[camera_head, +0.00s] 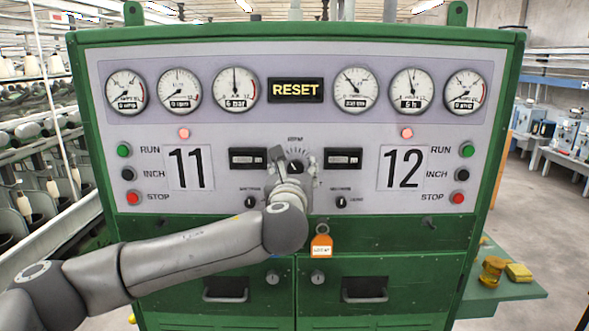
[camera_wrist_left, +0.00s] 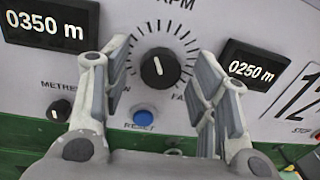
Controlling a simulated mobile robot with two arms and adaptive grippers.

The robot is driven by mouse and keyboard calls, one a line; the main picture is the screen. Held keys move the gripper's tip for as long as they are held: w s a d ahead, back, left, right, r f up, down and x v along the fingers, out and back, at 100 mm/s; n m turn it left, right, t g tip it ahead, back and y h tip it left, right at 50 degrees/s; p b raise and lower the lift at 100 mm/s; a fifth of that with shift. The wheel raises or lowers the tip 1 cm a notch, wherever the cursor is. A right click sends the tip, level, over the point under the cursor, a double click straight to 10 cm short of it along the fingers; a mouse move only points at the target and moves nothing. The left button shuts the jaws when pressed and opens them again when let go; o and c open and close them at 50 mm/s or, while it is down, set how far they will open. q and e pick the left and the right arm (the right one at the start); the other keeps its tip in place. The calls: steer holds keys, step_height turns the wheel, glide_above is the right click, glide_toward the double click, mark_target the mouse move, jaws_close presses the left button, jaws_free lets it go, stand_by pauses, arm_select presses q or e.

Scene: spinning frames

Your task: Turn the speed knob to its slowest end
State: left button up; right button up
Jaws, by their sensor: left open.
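The speed knob (camera_wrist_left: 158,70) is a round black knob with a white pointer line, set in a ring of tick marks under the letters "PM". Its pointer stands close to straight up. In the head view the knob (camera_head: 296,168) is partly covered by my gripper. My left gripper (camera_wrist_left: 161,58) is open, with one finger on each side of the knob in the picture. I see no contact with the knob. My right gripper is not in view.
A blue reset button (camera_wrist_left: 143,117) sits below the knob. A smaller black knob (camera_wrist_left: 60,109) and two digital counters, the left one reading 0350 m (camera_wrist_left: 45,28), flank the dial. An orange tag (camera_head: 321,246) hangs below on the green cabinet (camera_head: 400,235).

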arm_select(q)
steer(key=c, duration=1)
steer(key=n+b, duration=0.3)
steer(key=shift+f+n+b, duration=0.25)
steer(key=shift+n+b, duration=0.15)
steer(key=n+b, duration=0.3)
steer(key=n, duration=0.1)
steer(key=shift+n+t, duration=0.3)
steer(key=shift+d+n+y+b, duration=0.1)
steer(key=shift+n+y+b, duration=0.3)
steer(key=shift+n+b, duration=2.1)
steer(key=shift+n+y+b, duration=0.4)
steer(key=shift+n+b, duration=0.4)
steer(key=shift+n, duration=3.4)
